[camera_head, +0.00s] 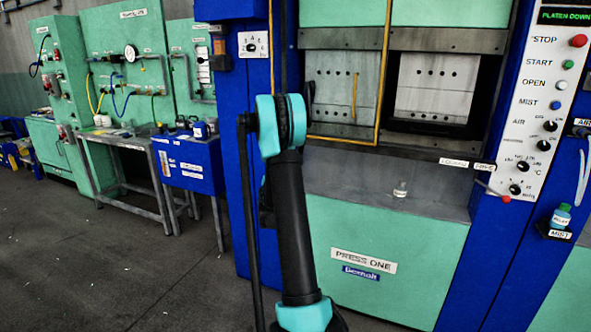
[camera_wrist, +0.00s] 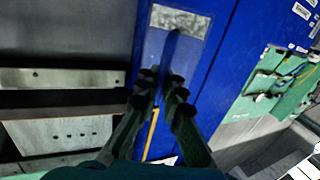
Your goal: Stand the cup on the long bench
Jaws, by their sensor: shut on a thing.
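In the wrist view, the dark fingers of my gripper (camera_wrist: 160,82) are close together in front of a blue post. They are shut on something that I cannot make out. In the head view, my gripper is mostly hidden behind my arm. I cannot tell which surface is the long bench; a grey bench (camera_head: 138,140) stands at the left.
The press has blue posts, a yellow-framed guard (camera_head: 381,60) and a control panel (camera_head: 560,100) at the right. A blue box (camera_head: 186,165) stands beside the grey bench. A bottle (camera_head: 561,216) sits on a small shelf at the far right.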

